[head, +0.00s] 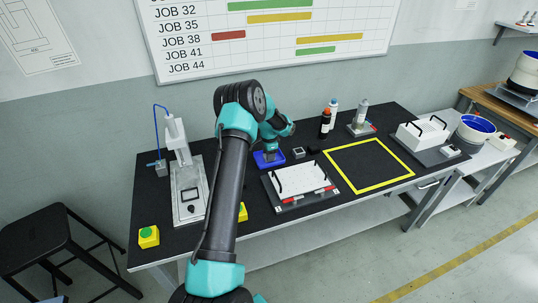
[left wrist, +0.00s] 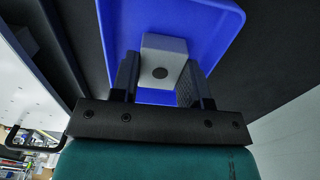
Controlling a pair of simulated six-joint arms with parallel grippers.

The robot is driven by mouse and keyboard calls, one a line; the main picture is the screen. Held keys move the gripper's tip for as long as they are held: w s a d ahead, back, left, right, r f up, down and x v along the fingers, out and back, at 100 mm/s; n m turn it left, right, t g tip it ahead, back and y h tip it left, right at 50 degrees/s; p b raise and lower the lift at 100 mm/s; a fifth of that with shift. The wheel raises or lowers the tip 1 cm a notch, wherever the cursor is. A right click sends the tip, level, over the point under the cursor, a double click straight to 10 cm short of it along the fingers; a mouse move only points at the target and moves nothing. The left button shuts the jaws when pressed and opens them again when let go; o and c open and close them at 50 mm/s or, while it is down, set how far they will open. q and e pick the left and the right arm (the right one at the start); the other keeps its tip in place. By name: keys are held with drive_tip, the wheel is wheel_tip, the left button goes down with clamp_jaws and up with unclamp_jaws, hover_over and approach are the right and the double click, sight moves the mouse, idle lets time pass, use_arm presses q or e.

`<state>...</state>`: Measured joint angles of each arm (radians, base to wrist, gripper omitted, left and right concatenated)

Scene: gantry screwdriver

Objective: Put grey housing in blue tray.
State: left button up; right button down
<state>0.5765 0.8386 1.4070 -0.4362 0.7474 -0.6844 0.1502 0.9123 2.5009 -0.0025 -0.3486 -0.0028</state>
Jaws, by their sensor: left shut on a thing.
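The grey housing (left wrist: 163,62) is a small light-grey block with a dark round hole, seen in the left wrist view. My left gripper (head: 269,153) is shut on it, one finger on each side; in the left wrist view the fingers (left wrist: 158,80) flank the block. The blue tray (head: 259,162) lies on the black bench below the gripper in the head view. In the left wrist view the blue tray (left wrist: 218,28) fills the background behind the housing. Whether the housing touches the tray floor I cannot tell. In the head view the gripper hides the housing. My right gripper is not in view.
A small grey block (head: 298,153) sits right of the tray. A white board with handles (head: 300,182) lies in front. A press stand (head: 188,185) stands left, bottles (head: 325,122) behind. The yellow-framed area (head: 368,165) is clear.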

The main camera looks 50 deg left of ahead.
use_arm(q)
drive_tip(key=shift+f, duration=0.1)
drive_tip(key=o, duration=0.9)
drive_tip(key=shift+o, duration=0.2)
wheel_tip(320, 180, up, 12)
idle(0.5)
